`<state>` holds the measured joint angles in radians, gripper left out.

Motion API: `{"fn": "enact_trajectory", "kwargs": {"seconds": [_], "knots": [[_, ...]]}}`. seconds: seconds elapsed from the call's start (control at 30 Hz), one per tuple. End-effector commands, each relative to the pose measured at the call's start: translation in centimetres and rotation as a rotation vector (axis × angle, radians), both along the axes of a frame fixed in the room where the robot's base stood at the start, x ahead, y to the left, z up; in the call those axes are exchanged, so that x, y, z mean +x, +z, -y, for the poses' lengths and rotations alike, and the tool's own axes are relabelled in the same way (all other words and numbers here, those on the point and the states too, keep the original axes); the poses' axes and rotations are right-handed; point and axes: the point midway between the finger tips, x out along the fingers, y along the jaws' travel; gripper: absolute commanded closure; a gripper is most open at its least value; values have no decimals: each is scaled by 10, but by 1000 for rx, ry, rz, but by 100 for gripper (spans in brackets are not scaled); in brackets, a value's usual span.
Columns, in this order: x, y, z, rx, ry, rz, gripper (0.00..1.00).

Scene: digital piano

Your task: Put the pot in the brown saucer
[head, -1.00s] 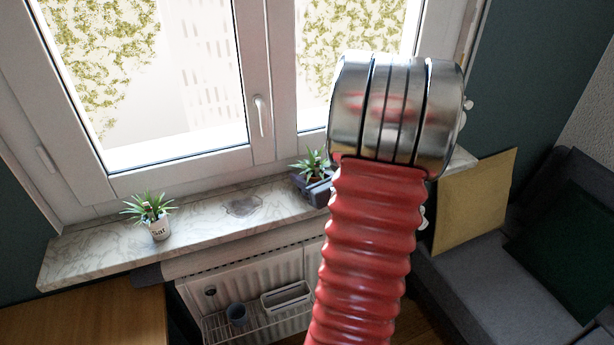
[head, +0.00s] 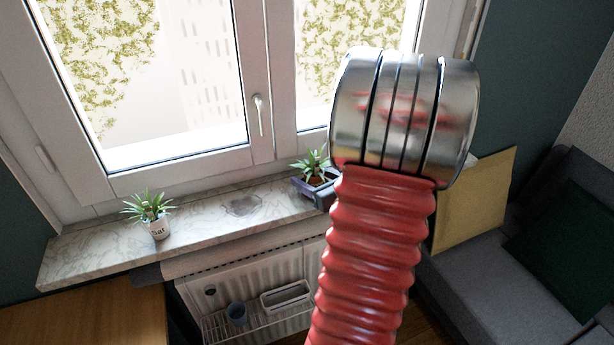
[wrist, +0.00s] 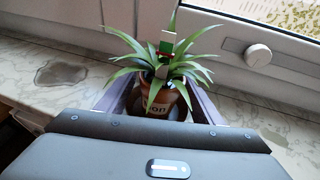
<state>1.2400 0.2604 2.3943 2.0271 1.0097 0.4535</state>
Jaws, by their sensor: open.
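A brown pot (wrist: 156,103) with dark lettering and a spiky green plant stands upright on the marble sill in the wrist view. The pot (head: 317,178) also shows in the head view, partly hidden by my gripper. My gripper (wrist: 160,88) is open, with one finger on each side of the pot; contact with the pot cannot be told. It also shows in the head view (head: 313,184). The gripper body hides the pot's lower front.
A white lettered pot (head: 159,228) with a plant stands at the sill's left. A flat dark patch (head: 242,206) lies mid-sill (head: 110,242). The window frame (head: 190,168) is close behind. A radiator rack (head: 258,322) hangs below. A sofa (head: 480,270) is at right.

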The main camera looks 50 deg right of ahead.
Motion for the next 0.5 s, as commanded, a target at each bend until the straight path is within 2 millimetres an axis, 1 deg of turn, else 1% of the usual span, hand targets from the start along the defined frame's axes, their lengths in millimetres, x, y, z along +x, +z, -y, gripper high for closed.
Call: {"fn": "enact_trajectory", "kwargs": {"seconds": [0.03, 0.1, 0.5], "knots": [[-8, 3, -2, -2, -3, 0, 40], [-18, 7, -5, -2, -4, 0, 40], [-69, 23, -21, -2, -4, 0, 40]]}}
